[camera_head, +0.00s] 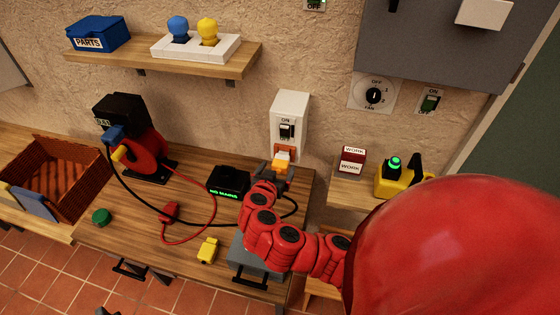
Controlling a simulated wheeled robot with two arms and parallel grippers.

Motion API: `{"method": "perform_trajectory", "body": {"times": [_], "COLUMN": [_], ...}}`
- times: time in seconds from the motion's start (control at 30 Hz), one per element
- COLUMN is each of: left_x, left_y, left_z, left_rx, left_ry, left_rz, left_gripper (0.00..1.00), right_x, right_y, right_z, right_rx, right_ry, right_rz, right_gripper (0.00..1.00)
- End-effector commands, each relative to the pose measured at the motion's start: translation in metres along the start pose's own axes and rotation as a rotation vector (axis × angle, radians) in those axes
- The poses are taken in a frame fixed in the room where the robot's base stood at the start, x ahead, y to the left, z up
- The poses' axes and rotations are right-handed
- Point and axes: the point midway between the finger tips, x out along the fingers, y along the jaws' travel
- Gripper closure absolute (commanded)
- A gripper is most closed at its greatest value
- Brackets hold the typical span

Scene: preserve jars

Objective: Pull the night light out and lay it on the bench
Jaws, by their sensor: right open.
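The night light (282,157), an orange and white piece, sits at the bottom of the white wall box (290,110) with a switch marked ON. My right gripper (279,172) is open, with its dark fingers just below and around the night light. Whether the fingers touch it I cannot tell. The wooden bench (150,230) lies below the box. My left gripper is not in view.
On the bench are a black NO MAINS box (229,181), a red cable reel (140,150), a red plug (169,212), a yellow plug (208,250) and a green round piece (101,216). Cables cross the middle. The front left bench top is mostly clear.

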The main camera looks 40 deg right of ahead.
Motion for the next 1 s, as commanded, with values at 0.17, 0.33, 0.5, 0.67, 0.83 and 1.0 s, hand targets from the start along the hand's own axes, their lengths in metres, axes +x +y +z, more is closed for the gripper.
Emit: {"method": "perform_trajectory", "body": {"times": [0.17, 0.33, 0.5, 0.67, 0.83, 1.0], "left_x": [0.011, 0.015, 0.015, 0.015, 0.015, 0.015], "left_y": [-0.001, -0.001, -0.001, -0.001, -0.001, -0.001], "left_z": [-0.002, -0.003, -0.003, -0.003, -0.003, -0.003], "left_rx": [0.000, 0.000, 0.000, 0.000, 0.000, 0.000], "left_ry": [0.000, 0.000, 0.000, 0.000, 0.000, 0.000], "left_rz": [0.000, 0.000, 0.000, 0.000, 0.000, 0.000], "left_gripper": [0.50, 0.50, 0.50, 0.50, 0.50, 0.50], "right_x": [0.023, 0.036, 0.040, 0.040, 0.040, 0.040], "right_y": [0.001, 0.000, 0.000, 0.000, 0.000, 0.000], "right_z": [-0.002, -0.001, 0.000, 0.000, 0.000, 0.000], "right_rx": [-0.002, -0.001, 0.000, 0.000, 0.000, 0.000], "right_ry": [-0.001, 0.000, 0.000, 0.000, 0.000, 0.000], "right_rz": [0.005, 0.001, 0.001, -0.001, -0.001, -0.001], "right_gripper": [0.05, 0.05, 0.05, 0.05, 0.23, 0.54]}}
